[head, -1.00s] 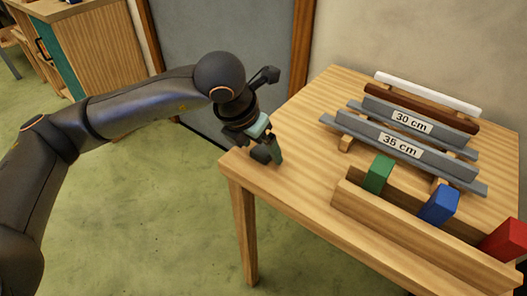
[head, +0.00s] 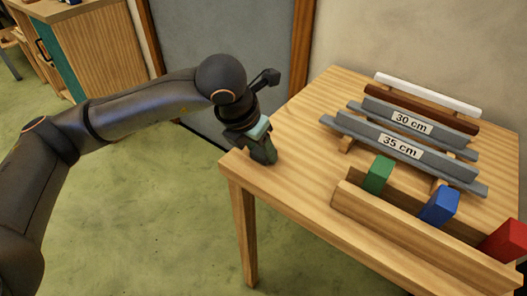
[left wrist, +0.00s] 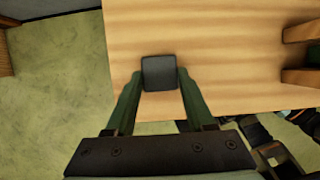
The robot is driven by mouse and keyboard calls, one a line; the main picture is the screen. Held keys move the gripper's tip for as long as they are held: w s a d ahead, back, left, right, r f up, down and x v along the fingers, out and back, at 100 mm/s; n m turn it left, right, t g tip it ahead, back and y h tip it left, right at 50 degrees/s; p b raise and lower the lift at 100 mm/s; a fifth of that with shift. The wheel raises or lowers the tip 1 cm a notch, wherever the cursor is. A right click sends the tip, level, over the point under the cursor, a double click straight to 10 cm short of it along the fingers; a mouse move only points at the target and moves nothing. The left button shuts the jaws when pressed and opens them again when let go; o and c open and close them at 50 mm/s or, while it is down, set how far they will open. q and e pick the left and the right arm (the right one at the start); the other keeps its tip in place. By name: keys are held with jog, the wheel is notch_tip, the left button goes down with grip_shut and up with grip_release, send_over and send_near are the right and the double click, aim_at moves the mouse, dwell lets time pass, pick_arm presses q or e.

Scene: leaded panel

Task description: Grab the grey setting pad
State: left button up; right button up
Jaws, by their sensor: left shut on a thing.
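The grey setting pad (left wrist: 158,73) is a small dark grey block near the left end of the wooden table. In the left wrist view it sits between the two fingertips of my left gripper (left wrist: 158,88), which is shut on it. In the head view my left gripper (head: 262,152) points down at the table's near left corner, and its fingers largely hide the pad. I cannot tell whether the pad still touches the tabletop. My right gripper is not in view.
The wooden table (head: 290,130) has free room beside my gripper. To the right are grey bars labelled 30 cm (head: 412,123) and 35 cm (head: 400,146), a brown bar (head: 420,108), a white bar (head: 430,95), and green (head: 378,174), blue (head: 439,205) and red (head: 505,240) blocks by a wooden rail (head: 420,240).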

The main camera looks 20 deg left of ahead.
pick_arm(q)
grip_shut()
jog(key=shift+r, duration=0.1)
